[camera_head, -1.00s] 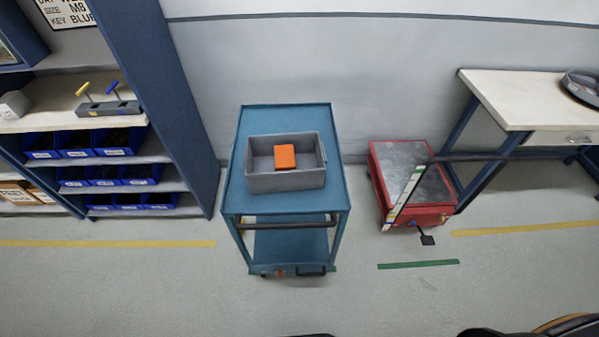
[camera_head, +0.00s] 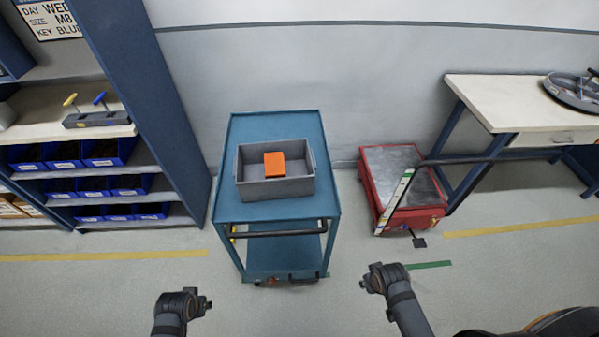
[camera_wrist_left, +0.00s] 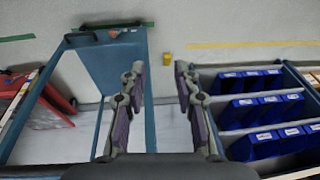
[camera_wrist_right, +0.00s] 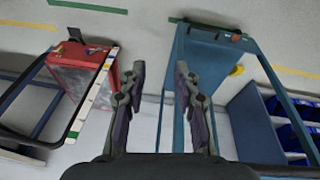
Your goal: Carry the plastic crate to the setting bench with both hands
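The grey plastic crate (camera_head: 275,188) sits on the top of a blue trolley (camera_head: 229,208), with an orange block (camera_head: 275,163) inside it. My left gripper (camera_head: 205,304) is in front of the trolley, to its lower left, apart from the crate. In the left wrist view its fingers (camera_wrist_left: 160,80) are spread and empty. My right gripper (camera_head: 368,280) is in front and to the lower right of the trolley, also apart from the crate. Its fingers (camera_wrist_right: 161,80) are spread and empty in the right wrist view. The crate does not clearly show in either wrist view.
A white-topped bench (camera_head: 495,95) at the right bears a round grey part (camera_head: 578,92). A red lift cart (camera_head: 400,190) with a dark handle stands between trolley and bench. Shelving with blue bins (camera_head: 109,152) stands at the left. The floor before the trolley is clear.

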